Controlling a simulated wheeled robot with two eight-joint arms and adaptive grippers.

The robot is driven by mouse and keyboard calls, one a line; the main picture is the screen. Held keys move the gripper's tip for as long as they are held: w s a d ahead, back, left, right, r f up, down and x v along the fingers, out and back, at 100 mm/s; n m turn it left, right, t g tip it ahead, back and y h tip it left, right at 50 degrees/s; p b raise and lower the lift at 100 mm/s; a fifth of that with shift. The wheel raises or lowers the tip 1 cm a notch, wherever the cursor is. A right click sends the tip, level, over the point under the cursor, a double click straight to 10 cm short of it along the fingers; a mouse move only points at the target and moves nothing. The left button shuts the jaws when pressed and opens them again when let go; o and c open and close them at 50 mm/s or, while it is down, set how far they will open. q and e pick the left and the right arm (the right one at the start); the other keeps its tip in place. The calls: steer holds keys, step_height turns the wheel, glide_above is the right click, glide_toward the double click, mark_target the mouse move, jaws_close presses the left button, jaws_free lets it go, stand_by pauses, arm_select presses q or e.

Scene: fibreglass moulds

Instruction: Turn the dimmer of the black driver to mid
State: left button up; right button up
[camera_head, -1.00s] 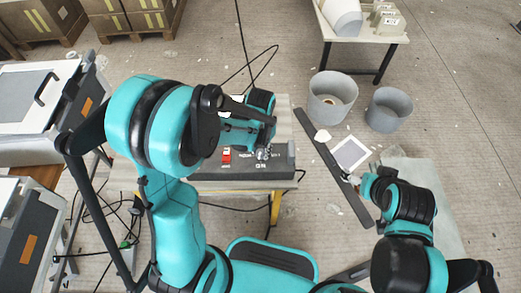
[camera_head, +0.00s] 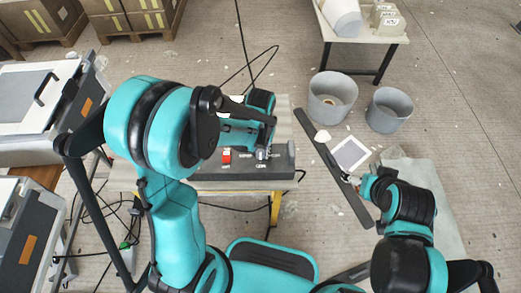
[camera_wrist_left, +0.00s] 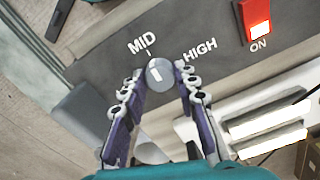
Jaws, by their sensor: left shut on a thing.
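The black driver (camera_head: 215,173) is a long dark box on a stand under my left arm in the head view. Its panel (camera_wrist_left: 95,60) also shows in the left wrist view, with the labels MID and HIGH. The dimmer (camera_wrist_left: 160,72) is a round grey knob with a short white mark, just below the MID tick. The mark's exact heading is hard to tell. My left gripper (camera_wrist_left: 160,80) is shut on the dimmer, one finger on each side. My right gripper (camera_head: 357,183) is away to the right, beside a dark bar; its finger opening is unclear.
A lit red ON switch (camera_wrist_left: 257,22) is on the driver near the knob. Two grey buckets (camera_head: 333,97) and a white framed panel (camera_head: 350,153) are to the right. Cables run around the stand.

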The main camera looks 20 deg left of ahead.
mark_target(259, 153)
arm_select(q)
steer(key=o, duration=1.2)
steer(key=shift+c, duration=0.2)
step_height(259, 153, up, 12)
steer(key=s+a+r+t, duration=0.2)
steer(key=s+t, duration=0.1)
steer(key=s, duration=0.2)
steer(key=s+a+r+t, duration=0.2)
steer(key=s+t, duration=0.2)
steer(key=s, duration=0.1)
steer(key=shift+a, duration=0.35)
